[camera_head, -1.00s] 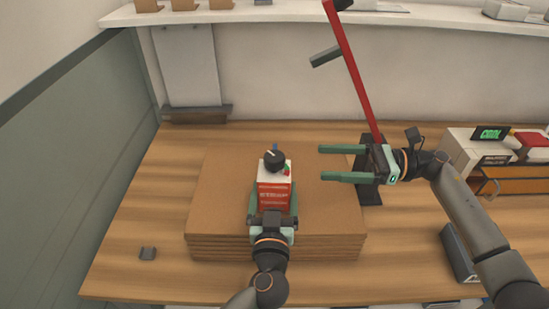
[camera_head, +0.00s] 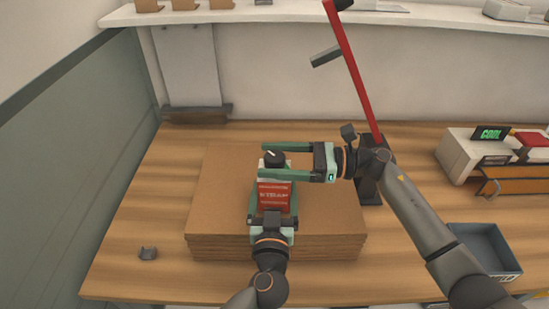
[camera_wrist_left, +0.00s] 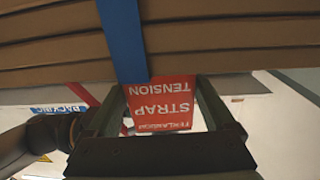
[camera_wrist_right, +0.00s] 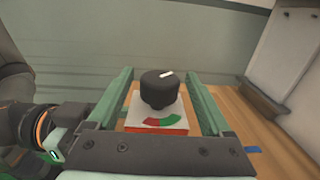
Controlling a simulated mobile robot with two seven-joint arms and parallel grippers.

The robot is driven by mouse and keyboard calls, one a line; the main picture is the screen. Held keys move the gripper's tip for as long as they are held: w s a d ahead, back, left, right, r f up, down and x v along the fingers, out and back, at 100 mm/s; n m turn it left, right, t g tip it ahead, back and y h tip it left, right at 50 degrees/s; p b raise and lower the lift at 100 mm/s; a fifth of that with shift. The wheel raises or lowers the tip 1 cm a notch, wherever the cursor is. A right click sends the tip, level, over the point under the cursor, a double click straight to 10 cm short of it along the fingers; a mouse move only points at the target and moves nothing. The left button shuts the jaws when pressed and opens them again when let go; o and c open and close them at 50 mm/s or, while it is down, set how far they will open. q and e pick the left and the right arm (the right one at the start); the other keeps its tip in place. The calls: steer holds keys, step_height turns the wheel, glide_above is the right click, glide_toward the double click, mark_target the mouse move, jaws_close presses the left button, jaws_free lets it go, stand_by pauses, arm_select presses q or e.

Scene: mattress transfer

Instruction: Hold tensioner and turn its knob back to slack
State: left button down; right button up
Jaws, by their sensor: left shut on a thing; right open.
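The red and white strap tensioner (camera_head: 273,194) stands at the middle of the cardboard stack, with its label facing me. Its black knob (camera_head: 274,158) is on top, with a white pointer mark. In the right wrist view the knob (camera_wrist_right: 159,90) sits above a dial with a red and a green arc, and the mark points up and right. My left gripper (camera_head: 272,200) is shut on the tensioner's sides from the front; the left wrist view shows its label (camera_wrist_left: 160,107) between the fingers. My right gripper (camera_head: 265,162) is open, its fingers on either side of the knob, apart from it.
The flat cardboard stack (camera_head: 215,220) lies on the wooden table (camera_head: 130,225). A blue strap (camera_wrist_left: 122,40) shows in the left wrist view. A red bar (camera_head: 350,70) rises behind my right wrist. A grey open bin (camera_head: 487,250) and a printer-like box (camera_head: 465,155) stand at the right.

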jaws_close()
stand_by(0.7)
